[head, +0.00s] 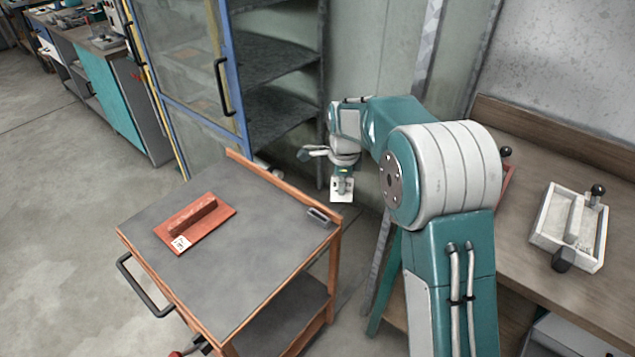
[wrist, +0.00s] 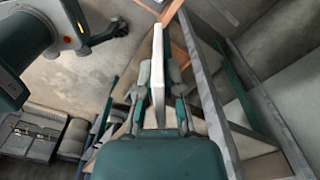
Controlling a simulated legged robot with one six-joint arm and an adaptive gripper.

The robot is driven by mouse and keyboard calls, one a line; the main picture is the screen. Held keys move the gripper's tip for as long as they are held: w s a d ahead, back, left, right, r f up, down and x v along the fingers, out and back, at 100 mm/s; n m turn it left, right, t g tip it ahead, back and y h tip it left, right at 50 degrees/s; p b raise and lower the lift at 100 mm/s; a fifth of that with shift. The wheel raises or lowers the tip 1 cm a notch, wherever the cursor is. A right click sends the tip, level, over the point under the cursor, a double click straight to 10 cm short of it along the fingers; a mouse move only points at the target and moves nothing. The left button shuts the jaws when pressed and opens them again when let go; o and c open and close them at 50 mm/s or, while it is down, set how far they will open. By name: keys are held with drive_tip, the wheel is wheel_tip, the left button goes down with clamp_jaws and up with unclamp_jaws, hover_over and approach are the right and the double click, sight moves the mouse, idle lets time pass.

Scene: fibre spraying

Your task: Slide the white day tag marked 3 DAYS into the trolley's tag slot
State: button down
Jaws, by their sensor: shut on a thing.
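The white day tag (head: 341,190) hangs below my gripper (head: 342,178) in the head view, just off the right corner of the trolley (head: 230,260). In the wrist view the tag (wrist: 158,75) shows edge-on as a thin white plate between the fingers of my gripper (wrist: 158,92), which is shut on it. Its marking is too small to read. A small grey bracket that looks like the tag slot (head: 319,215) sits on the trolley top near its right corner. The tag is apart from it, to its upper right in the picture.
A red block on a red plate (head: 196,222), with a small white label (head: 180,243), lies on the trolley top. A cabinet with open shelves (head: 275,100) stands behind. A wooden bench (head: 530,210) with a white tray (head: 545,237) is at the right. Most of the trolley top is clear.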

drive_tip(key=a+m, duration=0.2)
drive_tip(key=w+a+m, duration=0.1)
drive_tip(key=m, duration=0.2)
drive_tip(key=a+m, duration=0.2)
drive_tip(key=shift+w+a+f, duration=0.3)
drive_tip(key=shift+a, duration=0.2)
drive_tip(key=shift+f, duration=0.15)
drive_tip(key=shift+d+f, duration=0.1)
drive_tip(key=shift+f, duration=2.7)
drive_tip(key=shift+d+f, duration=0.1)
drive_tip(key=shift+f, duration=1.6)
